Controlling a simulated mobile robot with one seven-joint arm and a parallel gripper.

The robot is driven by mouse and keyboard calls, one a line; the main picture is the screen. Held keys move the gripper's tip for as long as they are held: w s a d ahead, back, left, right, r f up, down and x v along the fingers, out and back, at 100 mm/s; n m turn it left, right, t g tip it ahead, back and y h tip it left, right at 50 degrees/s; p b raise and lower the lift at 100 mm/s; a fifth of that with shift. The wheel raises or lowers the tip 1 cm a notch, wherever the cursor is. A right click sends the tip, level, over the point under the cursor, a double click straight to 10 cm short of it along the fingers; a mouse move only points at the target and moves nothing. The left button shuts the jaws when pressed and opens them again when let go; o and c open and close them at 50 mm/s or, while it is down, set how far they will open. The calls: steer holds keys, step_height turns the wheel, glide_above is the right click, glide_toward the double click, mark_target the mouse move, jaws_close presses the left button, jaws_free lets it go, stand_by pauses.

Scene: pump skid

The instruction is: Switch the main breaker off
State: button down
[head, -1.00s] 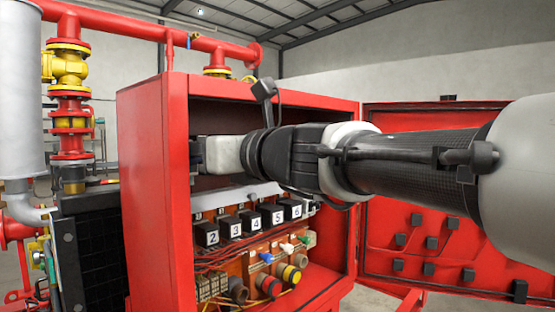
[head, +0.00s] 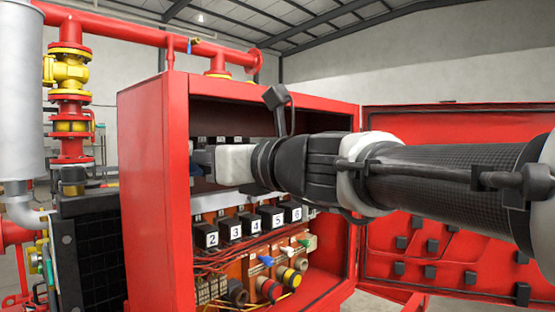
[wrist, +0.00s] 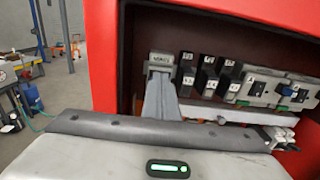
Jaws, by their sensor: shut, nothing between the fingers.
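The main breaker (wrist: 161,62), a grey block with a label that seems to read MAIN, is at the left end of the upper row inside the red cabinet in the wrist view. My gripper (wrist: 162,85) is shut and empty, its grey fingers pointing at the breaker's lower part. The tips overlap its lower edge, and I cannot tell whether they touch. The fingers hide whatever is below the label, so the lever position is not clear. In the head view my gripper (head: 200,160) is inside the cabinet near its left wall, and the main breaker cannot be made out.
The red cabinet (head: 150,190) is open, its door (head: 450,230) swung to the right. Small black breakers (wrist: 207,75) stand right of the main breaker. Numbered black units (head: 250,222), wiring and coloured connectors (head: 282,280) lie below my arm. The cabinet's left wall is close to my gripper.

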steer(key=shift+r+p+v, duration=0.2)
steer(key=shift+p+v, duration=0.2)
steer(key=shift+v, duration=2.05)
